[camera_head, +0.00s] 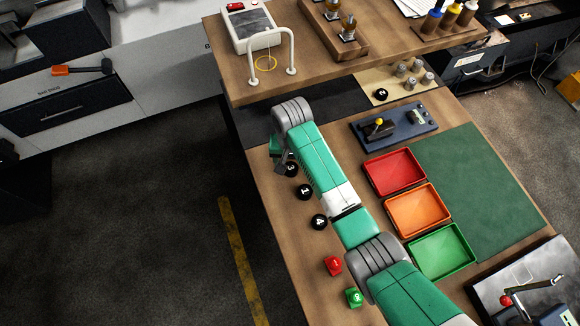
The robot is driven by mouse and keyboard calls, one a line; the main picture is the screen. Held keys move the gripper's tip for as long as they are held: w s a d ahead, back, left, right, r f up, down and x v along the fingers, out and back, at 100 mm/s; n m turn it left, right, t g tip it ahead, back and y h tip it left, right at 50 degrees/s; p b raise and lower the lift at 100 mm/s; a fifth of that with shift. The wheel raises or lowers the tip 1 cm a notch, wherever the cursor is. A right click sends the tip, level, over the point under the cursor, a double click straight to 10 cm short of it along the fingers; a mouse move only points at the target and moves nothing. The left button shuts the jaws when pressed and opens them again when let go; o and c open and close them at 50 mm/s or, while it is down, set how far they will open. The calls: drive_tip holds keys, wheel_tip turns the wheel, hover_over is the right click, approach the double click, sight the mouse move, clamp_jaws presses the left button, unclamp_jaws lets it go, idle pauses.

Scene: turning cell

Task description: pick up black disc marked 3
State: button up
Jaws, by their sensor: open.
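The black disc marked 3 (292,169) lies on the wooden bench near its left edge, partly covered by my arm's end. My gripper (282,166) is beside and over its left side, mostly hidden behind my own wrist. The jaws are open, with nothing seen between them. I cannot tell whether a finger touches the disc. A black disc marked 1 (304,192) lies just below it in the picture, and a black disc marked 4 (319,222) lies further down.
A red piece (333,265) and a green piece (353,297) lie further along the edge. Red (376,188), orange (443,230) and green (471,260) trays stand right of my arm. Another black disc (381,94) sits on a beige mat. A raised shelf (225,60) stands behind.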

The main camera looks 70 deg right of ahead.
wheel_tip(320, 180, down, 3)
drive_tip(key=shift+r, duration=0.15)
drive_tip(key=shift+c, duration=0.3)
drive_tip(key=c, duration=1.2)
drive_tip(key=shift+o, duration=0.2)
drive_tip(key=shift+r, duration=0.1)
drive_tip(key=shift+r, duration=0.55)
wheel_tip(320, 180, up, 3)
drive_tip(key=shift+w+f, duration=0.1)
drive_tip(key=shift+f, duration=0.1)
drive_tip(key=s+a, duration=0.3)
drive_tip(key=a, duration=0.1)
drive_tip(key=s+a+p, duration=0.1)
drive_tip(key=s+a, duration=0.3)
drive_tip(key=s+a+r, duration=0.1)
drive_tip(key=s+a, duration=0.2)
drive_tip(key=a, duration=0.1)
drive_tip(key=shift+s+r+p, duration=0.1)
drive_tip(key=shift+s+p, duration=0.2)
drive_tip(key=shift+s, duration=0.1)
